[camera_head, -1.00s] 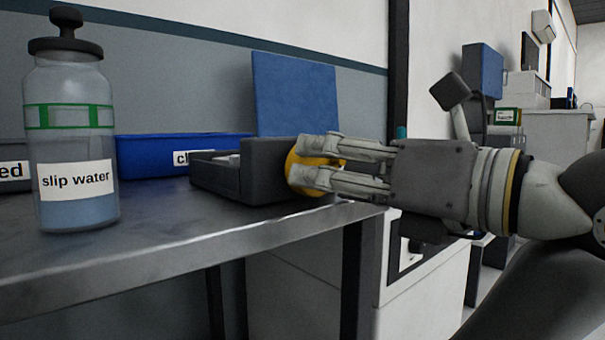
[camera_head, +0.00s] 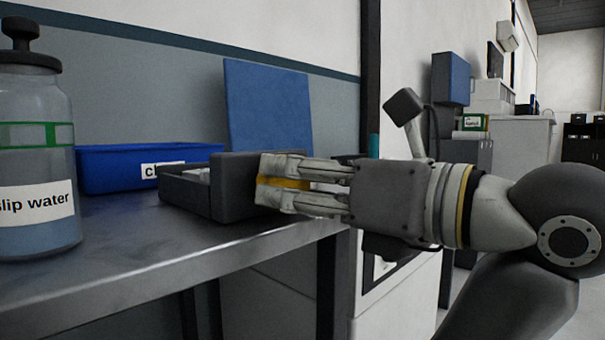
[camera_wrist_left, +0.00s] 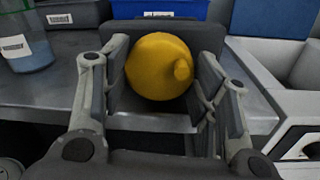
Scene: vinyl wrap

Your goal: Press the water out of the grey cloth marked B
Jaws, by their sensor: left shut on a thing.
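My left gripper (camera_head: 262,184) is shut on a rounded yellow thing (camera_head: 290,184) at the right end of the bench. In the left wrist view, this yellow thing (camera_wrist_left: 157,68) sits between the two fingers and has a small nub on its right side. A dark grey block-like tray (camera_head: 233,186) stands directly behind it; I cannot tell whether the two are joined. Something pale shows inside the tray. I see no grey cloth marked B in these views. My right gripper is not in view.
A bottle labelled "slip water" (camera_head: 35,160) stands at the bench's left. A blue bin (camera_head: 108,170) with a partly hidden label sits behind the tray. A blue panel (camera_head: 268,105) stands upright behind. The metal bench top (camera_head: 130,225) is clear in front.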

